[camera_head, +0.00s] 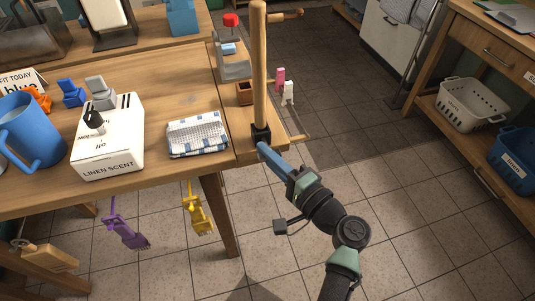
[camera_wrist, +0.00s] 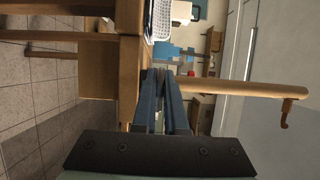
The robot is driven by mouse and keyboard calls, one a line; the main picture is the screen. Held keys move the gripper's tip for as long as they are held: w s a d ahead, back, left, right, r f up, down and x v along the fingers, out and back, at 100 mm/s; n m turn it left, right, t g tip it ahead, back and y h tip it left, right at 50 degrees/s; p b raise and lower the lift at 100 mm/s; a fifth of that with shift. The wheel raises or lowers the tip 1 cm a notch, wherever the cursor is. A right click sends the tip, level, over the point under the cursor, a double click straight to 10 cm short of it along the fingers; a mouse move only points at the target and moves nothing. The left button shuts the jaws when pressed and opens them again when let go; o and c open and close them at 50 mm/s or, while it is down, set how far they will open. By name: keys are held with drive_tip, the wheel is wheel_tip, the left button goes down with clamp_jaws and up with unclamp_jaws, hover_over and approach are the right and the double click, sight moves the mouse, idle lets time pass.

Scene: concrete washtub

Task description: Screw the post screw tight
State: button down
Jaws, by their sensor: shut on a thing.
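A tall wooden post (camera_head: 259,65) stands upright in a black socket (camera_head: 261,134) at the table's right front corner. In the wrist view the post (camera_wrist: 245,88) runs sideways to the right. My gripper (camera_head: 264,148) reaches the socket from the front right, its blue fingers touching or almost touching it. In the wrist view the fingers (camera_wrist: 162,76) come close together at the base of the post. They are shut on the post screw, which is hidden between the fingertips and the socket.
The wooden table (camera_head: 190,90) holds a folded checked cloth (camera_head: 197,137), a white LINEN SCENT box (camera_head: 108,140) and a blue mug (camera_head: 28,130).

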drive_tip(key=shift+r, duration=0.1)
drive_tip(key=c, duration=1)
unclamp_jaws()
drive_tip(key=shift+o, duration=0.2)
drive_tip(key=v, duration=1.3)
